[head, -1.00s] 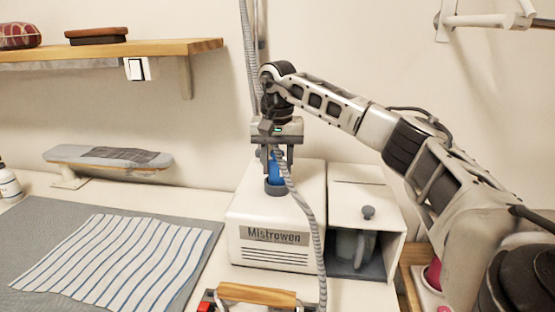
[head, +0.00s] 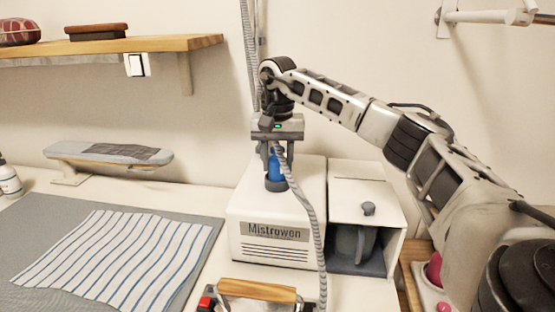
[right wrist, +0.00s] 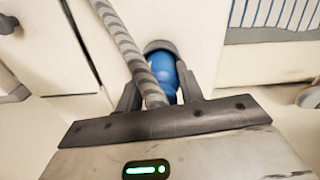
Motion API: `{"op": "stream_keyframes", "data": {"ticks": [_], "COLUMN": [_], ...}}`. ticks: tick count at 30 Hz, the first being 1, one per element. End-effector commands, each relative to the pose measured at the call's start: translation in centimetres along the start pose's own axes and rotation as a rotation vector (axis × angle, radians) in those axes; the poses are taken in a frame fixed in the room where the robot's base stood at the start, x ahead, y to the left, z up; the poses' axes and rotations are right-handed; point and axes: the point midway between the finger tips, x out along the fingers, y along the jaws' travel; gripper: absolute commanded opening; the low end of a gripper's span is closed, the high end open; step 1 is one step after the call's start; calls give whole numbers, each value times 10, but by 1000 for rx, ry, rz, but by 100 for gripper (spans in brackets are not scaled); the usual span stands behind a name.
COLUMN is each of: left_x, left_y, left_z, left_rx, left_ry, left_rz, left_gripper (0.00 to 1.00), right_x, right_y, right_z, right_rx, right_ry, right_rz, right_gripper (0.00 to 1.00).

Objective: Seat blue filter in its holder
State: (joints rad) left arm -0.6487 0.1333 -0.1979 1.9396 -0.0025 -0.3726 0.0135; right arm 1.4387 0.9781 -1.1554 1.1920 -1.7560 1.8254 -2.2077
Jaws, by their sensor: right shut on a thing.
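The blue filter (head: 275,166) stands upright at the dark round holder (head: 276,185) on top of the white Mistrowen machine (head: 275,215). My right gripper (head: 275,160) points down from above and is shut on the filter. In the right wrist view the blue filter (right wrist: 163,72) sits between the two dark fingers, with a dark ring (right wrist: 160,46) around its far end. The hose hides part of it, so I cannot tell how deep it sits. My left gripper is not in view.
A grey ribbed hose (head: 308,205) hangs in front of the machine and crosses close to my right gripper. An open-fronted white compartment (head: 368,195) stands to the right. An iron with a wooden handle (head: 257,290) is in front; striped cloth (head: 115,260) lies left.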

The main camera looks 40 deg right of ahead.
Motion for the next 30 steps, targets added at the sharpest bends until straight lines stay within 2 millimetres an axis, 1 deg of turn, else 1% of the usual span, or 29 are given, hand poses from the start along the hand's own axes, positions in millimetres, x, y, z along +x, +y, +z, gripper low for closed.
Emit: {"op": "stream_keyframes", "data": {"ticks": [13, 30], "left_x": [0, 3], "left_y": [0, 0], "left_z": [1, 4], "left_rx": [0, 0], "left_ry": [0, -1], "left_rz": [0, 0], "left_gripper": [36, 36], "right_x": [1, 12], "right_y": [0, 0], "right_z": [0, 0], "right_rx": [0, 0], "right_ry": [0, 1], "right_rz": [0, 0], "right_gripper": [13, 13]}}
